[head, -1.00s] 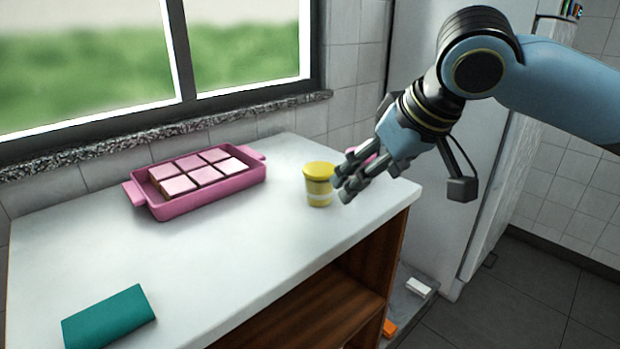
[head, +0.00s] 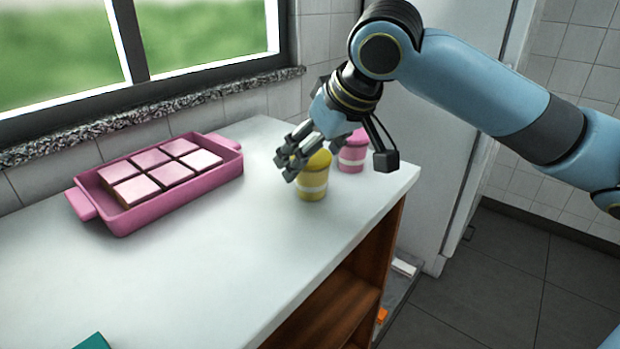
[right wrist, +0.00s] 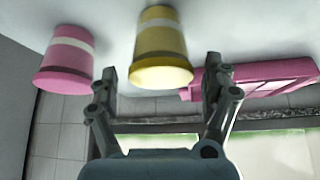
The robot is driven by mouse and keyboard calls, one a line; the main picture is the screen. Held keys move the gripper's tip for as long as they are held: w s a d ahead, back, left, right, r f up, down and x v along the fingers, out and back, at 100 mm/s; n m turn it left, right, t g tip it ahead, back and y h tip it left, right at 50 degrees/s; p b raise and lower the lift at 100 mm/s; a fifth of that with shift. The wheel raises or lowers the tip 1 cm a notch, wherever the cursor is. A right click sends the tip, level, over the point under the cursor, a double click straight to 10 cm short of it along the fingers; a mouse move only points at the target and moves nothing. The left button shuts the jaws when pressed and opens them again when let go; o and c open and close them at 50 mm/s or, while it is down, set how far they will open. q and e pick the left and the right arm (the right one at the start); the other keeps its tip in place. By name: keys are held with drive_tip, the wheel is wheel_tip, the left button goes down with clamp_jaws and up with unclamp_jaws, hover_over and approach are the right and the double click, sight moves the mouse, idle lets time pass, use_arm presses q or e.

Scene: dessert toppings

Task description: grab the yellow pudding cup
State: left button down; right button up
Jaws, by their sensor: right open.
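The yellow pudding cup (head: 312,184) stands upright on the white counter, with a pale band around it. My right gripper (head: 287,165) is at the cup's upper left in the head view and hides part of its lid. In the right wrist view, the yellow cup (right wrist: 162,48) shows beyond and between the open fingers of my right gripper (right wrist: 160,78), with nothing held. I cannot tell whether the fingers touch it. My left gripper is not in view.
A pink cup (head: 353,152) stands close behind and right of the yellow one. A pink tray (head: 150,215) of square pieces lies to the left. A teal item (head: 92,342) shows at the bottom edge. The front middle of the counter is clear.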

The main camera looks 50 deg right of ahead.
drive_tip(key=b+x, duration=0.1)
drive_tip(key=x, duration=0.3)
drive_tip(key=shift+f+b, duration=0.15)
drive_tip(key=shift+b, duration=0.15)
drive_tip(key=shift+w+f, duration=0.25)
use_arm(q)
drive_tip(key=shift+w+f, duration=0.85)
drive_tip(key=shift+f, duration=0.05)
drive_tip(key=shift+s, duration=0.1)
use_arm(e)
drive_tip(key=shift+c, duration=0.2)
drive_tip(key=c, duration=0.5)
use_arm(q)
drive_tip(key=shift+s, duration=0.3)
use_arm(e)
drive_tip(key=c, duration=0.8)
